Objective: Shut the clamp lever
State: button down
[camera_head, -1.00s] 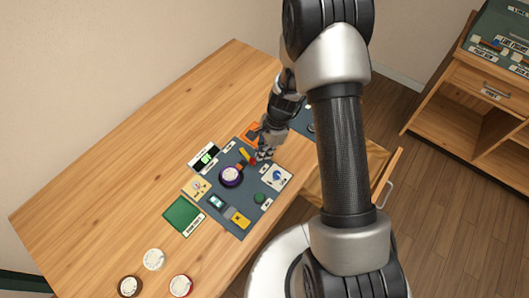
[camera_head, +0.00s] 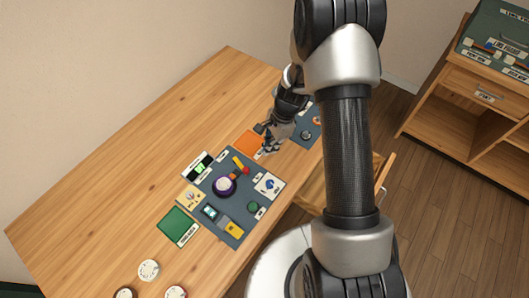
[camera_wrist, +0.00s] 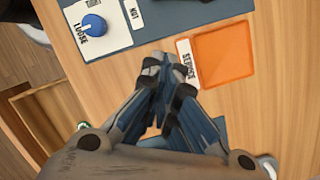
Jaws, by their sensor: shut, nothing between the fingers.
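A small yellow bar (camera_head: 238,162) with a red piece (camera_head: 245,170) at its end lies on the dark mat (camera_head: 221,238), above the purple-rimmed round dial (camera_head: 224,186). It looks like the clamp lever, but it is too small to tell its position. My gripper (camera_head: 268,151) is apart from it, up and to the right, near the right corner of the orange pad. In the wrist view my gripper (camera_wrist: 160,64) is shut and empty, pointing at the wood between the SERVICE label and the dark mat. The lever is not recognisable in the wrist view.
The orange pad (camera_wrist: 224,55) lies right of the fingertips. A blue knob (camera_wrist: 94,25) marked LOOSE sits on a white card at upper left. A second dark mat (camera_head: 308,132) lies beyond my gripper. The table's far left is bare; an open drawer (camera_head: 323,190) juts from its right edge.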

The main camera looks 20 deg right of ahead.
jog(key=a+p+v, duration=0.1)
jog(key=v, duration=0.5)
jog(key=shift+s+d+r, duration=0.15)
jog(key=shift+d+r, duration=0.05)
jog(key=shift+r, duration=0.35)
